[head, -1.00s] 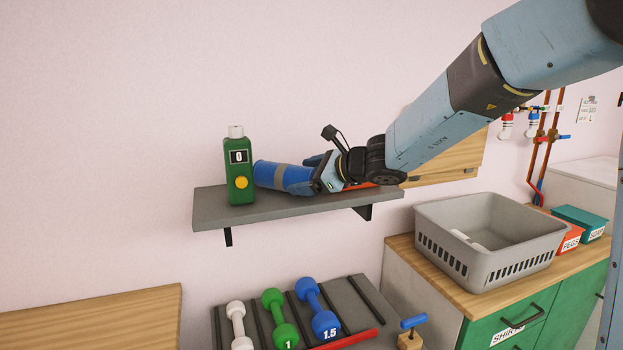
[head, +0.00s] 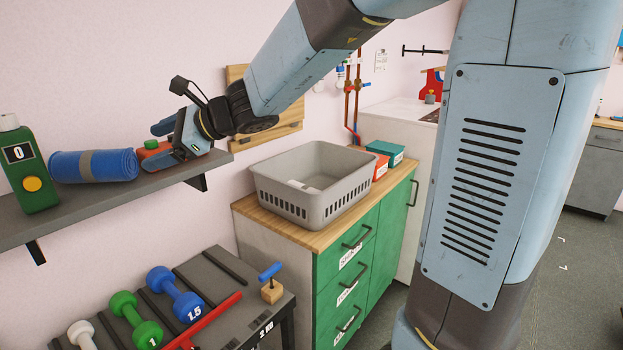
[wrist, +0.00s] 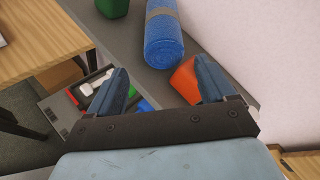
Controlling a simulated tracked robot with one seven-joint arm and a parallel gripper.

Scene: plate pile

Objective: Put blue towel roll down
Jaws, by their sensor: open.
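The blue towel roll (head: 94,166), with a grey band around its middle, lies on its side on the grey wall shelf (head: 110,197). It also shows in the wrist view (wrist: 164,42), ahead of my fingers and apart from them. My gripper (head: 160,146) is open and empty at the right end of the shelf, to the right of the roll. In the wrist view my two fingers (wrist: 160,92) are spread wide.
A green bottle (head: 28,168) stands left of the roll. An orange-red object (head: 152,149) sits on the shelf by my fingers. Below are a dumbbell rack with dumbbells (head: 174,294) and a counter with a grey basket (head: 312,190).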

